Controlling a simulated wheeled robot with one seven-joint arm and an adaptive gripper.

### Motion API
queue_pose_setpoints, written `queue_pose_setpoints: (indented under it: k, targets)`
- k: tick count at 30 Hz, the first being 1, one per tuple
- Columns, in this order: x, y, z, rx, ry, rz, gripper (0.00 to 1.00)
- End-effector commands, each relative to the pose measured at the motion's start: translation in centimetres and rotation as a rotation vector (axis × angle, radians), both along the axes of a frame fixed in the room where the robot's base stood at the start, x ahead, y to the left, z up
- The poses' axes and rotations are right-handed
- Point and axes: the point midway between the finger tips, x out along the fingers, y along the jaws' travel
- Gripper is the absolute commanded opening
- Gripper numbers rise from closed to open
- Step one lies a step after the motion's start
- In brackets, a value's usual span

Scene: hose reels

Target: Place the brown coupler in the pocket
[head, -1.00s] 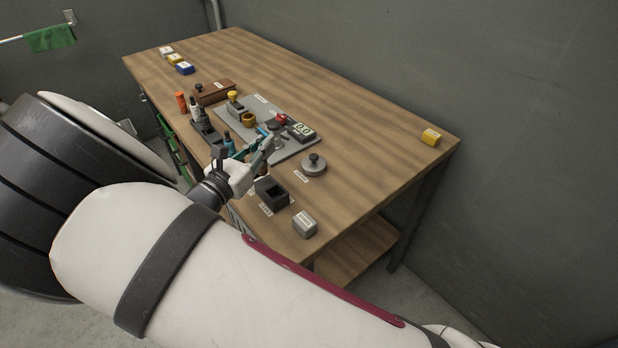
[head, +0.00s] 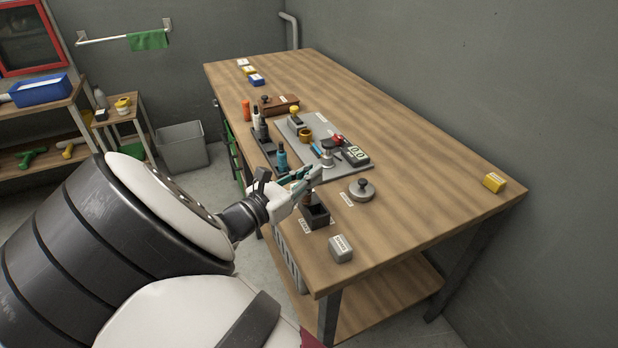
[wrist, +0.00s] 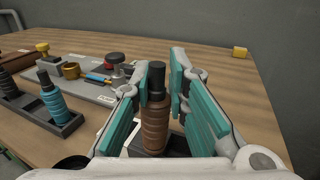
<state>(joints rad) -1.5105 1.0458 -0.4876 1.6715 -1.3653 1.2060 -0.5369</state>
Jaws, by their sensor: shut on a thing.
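The brown coupler (wrist: 154,125), ribbed with a black top, stands upright between the teal finger pads of my gripper (wrist: 158,85) in the wrist view. My gripper (head: 308,178) is shut on it. In the head view the coupler (head: 309,197) shows small and partly hidden at the dark open-topped pocket block (head: 316,217), near the table's front edge. The block (wrist: 174,147) also shows behind the coupler in the wrist view. I cannot tell whether the coupler's lower end is inside the pocket or just above it.
A dark rack (head: 264,139) holds a teal-and-black bottle-like coupler (head: 281,158) and others. A grey plate (head: 312,138) carries a gauge, a brass ring and knobs. A round grey lidded weight (head: 361,190) and a grey labelled block (head: 340,249) stand near the pocket.

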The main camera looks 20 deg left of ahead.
Motion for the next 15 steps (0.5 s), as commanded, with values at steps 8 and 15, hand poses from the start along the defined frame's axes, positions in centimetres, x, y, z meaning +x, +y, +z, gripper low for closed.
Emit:
queue_pose_setpoints:
  k: [8,15]
  targets:
    - [3.5,2.3,-0.6,0.001,0.0,0.001,0.0]
    - [4.2,2.8,-0.5,0.0,0.0,0.0,0.0]
